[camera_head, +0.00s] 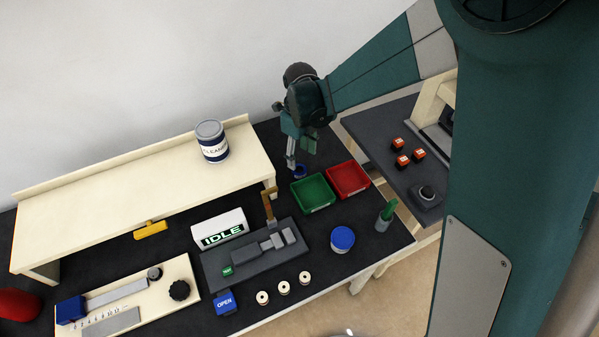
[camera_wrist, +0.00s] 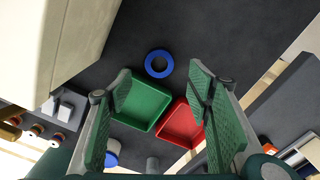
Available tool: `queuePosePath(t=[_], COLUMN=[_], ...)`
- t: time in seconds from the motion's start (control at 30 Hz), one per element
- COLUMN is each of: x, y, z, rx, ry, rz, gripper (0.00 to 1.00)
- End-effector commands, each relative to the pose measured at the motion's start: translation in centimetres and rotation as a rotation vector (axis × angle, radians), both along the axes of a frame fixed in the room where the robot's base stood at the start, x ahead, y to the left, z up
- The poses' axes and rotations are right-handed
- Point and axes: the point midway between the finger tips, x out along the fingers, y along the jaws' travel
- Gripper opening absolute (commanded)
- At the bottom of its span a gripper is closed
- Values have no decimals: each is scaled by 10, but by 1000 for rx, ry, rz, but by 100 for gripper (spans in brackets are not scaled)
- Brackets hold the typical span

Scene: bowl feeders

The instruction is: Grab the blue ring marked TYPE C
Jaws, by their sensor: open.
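The blue ring (camera_head: 301,171) lies flat on the dark table, just behind the green tray. It also shows in the wrist view (camera_wrist: 159,63), beyond the green tray and to the left of the right finger. No marking on it can be read. My gripper (camera_head: 294,165) hangs above the table near the ring in the head view. In the wrist view my gripper (camera_wrist: 162,80) is open and empty, its two green-padded fingers wide apart with the ring showing between and beyond them. The gap in height to the ring is hard to judge.
The green tray (camera_head: 310,206) and red tray (camera_head: 364,181) stand beside the ring, both empty. A pale raised shelf (camera_head: 140,185) stands to the left, carrying a can (camera_head: 211,141). A blue-lidded jar (camera_head: 342,240) stands nearer the front. The dark table behind the ring is clear.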

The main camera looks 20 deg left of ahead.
Motion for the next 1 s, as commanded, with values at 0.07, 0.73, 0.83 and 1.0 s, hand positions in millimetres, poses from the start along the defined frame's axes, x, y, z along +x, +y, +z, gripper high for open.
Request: queuePosePath(t=[0.07,0.73,0.83,1.0], x=[-1,0,-1,-1], y=[2,3,3,2], z=[-3,-24,-28,-29], rx=[-1,-2,-2,-2], ry=[2,3,3,3], rz=[-9,-11,-11,-10], gripper=[50,50,50,50])
